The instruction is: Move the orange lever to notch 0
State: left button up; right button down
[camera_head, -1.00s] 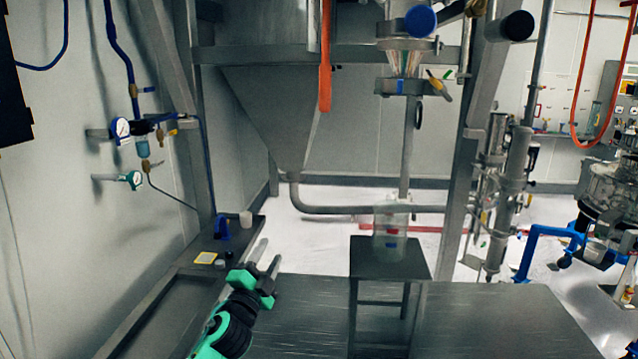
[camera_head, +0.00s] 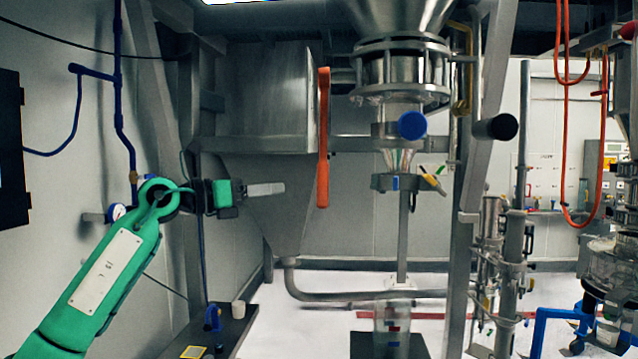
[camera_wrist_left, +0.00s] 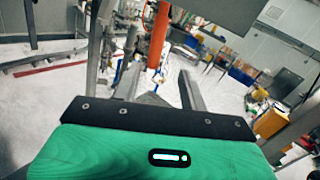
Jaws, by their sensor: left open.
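The orange lever (camera_head: 322,138) hangs almost straight down in front of the metal hopper, left of the glass sifter column. My left gripper (camera_head: 284,188) is raised to the left of the lever's lower end, pointing right, with a small gap in the picture between them. Its fingers look edge-on in the head view. In the left wrist view the two fingers (camera_wrist_left: 150,88) are apart, and the lever (camera_wrist_left: 158,38) shows upright beyond them, nearer the left finger. Nothing is between the fingers. Any notch marks are too small to tell. My right gripper is not seen.
The steel hopper (camera_head: 268,105) stands behind the lever. A blue-ended knob (camera_head: 412,125) and a black-ended bar (camera_head: 503,127) stick out to the right. A clear container (camera_head: 392,325) stands below. The space between gripper and lever looks free.

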aim_at(318, 181)
pick_arm(q)
jog(key=p+x, duration=0.2)
jog(key=x, duration=0.2)
jog(key=p+x, duration=0.3)
jog(key=x, duration=0.1)
jog(key=p+x, duration=0.2)
jog(key=x, duration=0.2)
jog(key=shift+w+a+r, duration=0.15)
jog(key=shift+w+r, duration=0.15)
jog(key=shift+r, duration=0.05)
jog(key=shift+w+d+f+p, duration=0.15)
jog(key=shift+w+d+p, duration=0.2)
jog(key=shift+d, duration=0.15)
grip_shut()
